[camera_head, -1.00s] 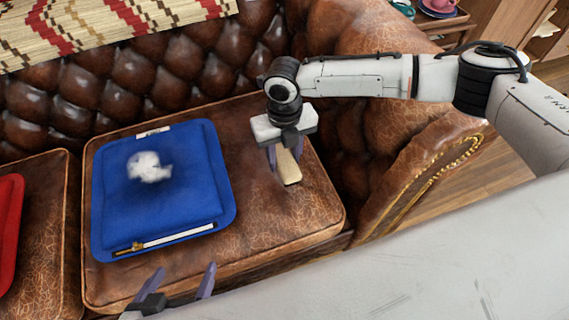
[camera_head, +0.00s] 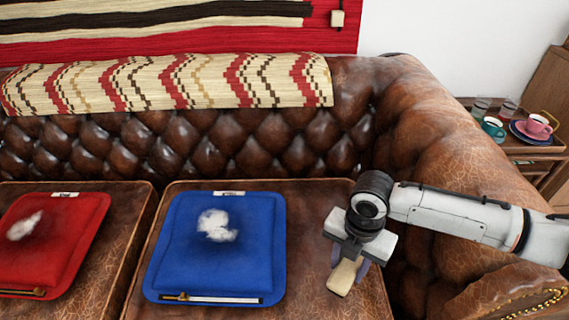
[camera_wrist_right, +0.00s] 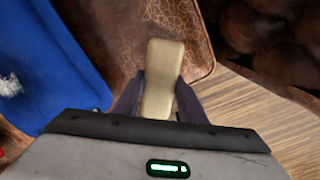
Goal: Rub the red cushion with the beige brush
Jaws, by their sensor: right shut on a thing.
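The red cushion (camera_head: 58,240) lies on the left seat of the leather sofa, with a whitish fluffy patch (camera_head: 25,226) on it. My right gripper (camera_head: 352,262) is shut on the beige brush (camera_head: 344,277), over the right part of the right seat. In the right wrist view the brush (camera_wrist_right: 161,75) sticks out between the two fingers. The gripper is to the right of the blue cushion and far from the red one. My left gripper is not in the head view now.
A blue cushion (camera_head: 213,262) with a whitish patch (camera_head: 216,225) lies between the red cushion and my right gripper. The sofa's arm (camera_head: 440,130) rises at the right. A side table (camera_head: 535,148) with cups stands beyond it.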

